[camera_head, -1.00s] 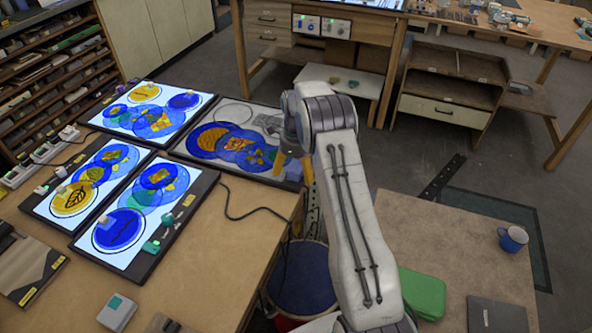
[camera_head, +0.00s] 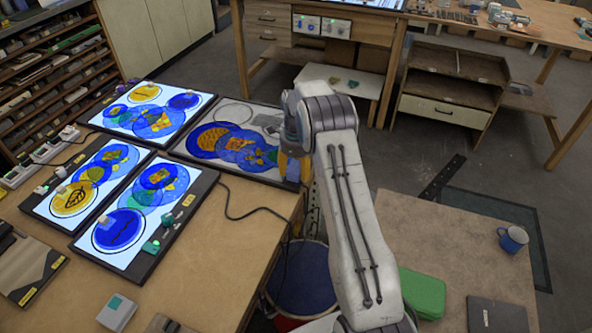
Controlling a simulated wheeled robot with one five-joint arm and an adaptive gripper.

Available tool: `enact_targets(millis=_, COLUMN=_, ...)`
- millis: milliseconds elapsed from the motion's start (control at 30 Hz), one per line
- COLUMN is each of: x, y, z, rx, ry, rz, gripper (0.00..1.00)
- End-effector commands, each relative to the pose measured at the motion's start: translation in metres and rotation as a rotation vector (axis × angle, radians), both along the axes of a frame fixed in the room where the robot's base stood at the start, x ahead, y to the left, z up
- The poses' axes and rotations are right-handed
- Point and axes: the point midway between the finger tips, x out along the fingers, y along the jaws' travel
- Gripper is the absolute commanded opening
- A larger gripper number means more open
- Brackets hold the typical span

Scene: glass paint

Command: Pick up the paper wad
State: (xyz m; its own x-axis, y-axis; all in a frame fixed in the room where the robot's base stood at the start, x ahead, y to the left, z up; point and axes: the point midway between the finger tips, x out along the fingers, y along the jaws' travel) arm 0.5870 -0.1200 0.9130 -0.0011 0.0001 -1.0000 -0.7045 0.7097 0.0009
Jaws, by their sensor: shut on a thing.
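My gripper (camera_head: 292,170), with yellow fingers, is low over the right end of the dark-framed panel (camera_head: 185,150), near the table's right edge. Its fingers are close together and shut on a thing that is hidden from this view. I cannot make out the paper wad anywhere in the picture. My arm covers the area just right of the gripper.
Three lit panels with blue and yellow glass discs (camera_head: 152,112) lie left of my gripper. A black cable (camera_head: 240,214) crosses the bare wooden tabletop (camera_head: 205,270). A lower table at right holds a blue mug (camera_head: 512,239) and a green case (camera_head: 422,293).

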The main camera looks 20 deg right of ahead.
Motion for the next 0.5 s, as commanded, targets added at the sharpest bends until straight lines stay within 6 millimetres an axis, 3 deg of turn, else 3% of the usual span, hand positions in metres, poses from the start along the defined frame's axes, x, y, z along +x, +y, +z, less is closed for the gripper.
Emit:
enact_targets(millis=167, x=0.001, y=0.000, z=0.017, rx=-0.001, ry=-0.006, rz=0.000, gripper=0.35)
enact_targets(millis=500, x=0.001, y=0.000, z=0.072, rx=-0.001, ry=-0.005, rz=0.000, gripper=0.35)
